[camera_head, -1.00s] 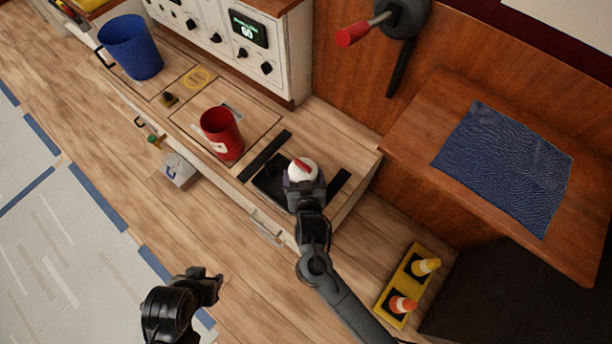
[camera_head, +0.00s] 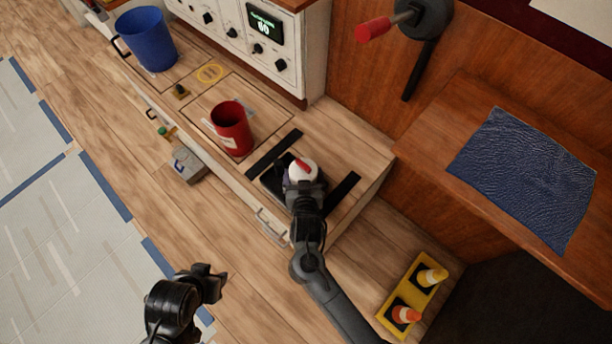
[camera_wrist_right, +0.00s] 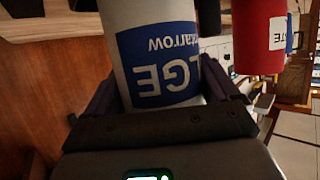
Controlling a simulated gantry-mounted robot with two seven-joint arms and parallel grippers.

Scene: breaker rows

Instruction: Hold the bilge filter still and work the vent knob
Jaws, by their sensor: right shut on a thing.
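The bilge filter (camera_head: 296,176) is a white cylinder with a red vent knob (camera_head: 302,165) on top. It stands upright at the black square on the counter's right part. In the right wrist view the filter (camera_wrist_right: 150,20) shows its blue label close up, between my fingers. My right gripper (camera_head: 303,187) is shut on the filter's body; it hides the filter's near side. My left gripper (camera_head: 218,283) is low and left, apart from the filter, over the floor. Its finger gap is too small to judge.
A red mug (camera_head: 231,130) stands left of the filter, and a blue bucket (camera_head: 147,40) farther left. Black strips (camera_head: 274,154) flank the filter. A lever with a red grip (camera_head: 374,29) juts from the wall. Small cones (camera_head: 405,315) stand in a yellow tray at lower right.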

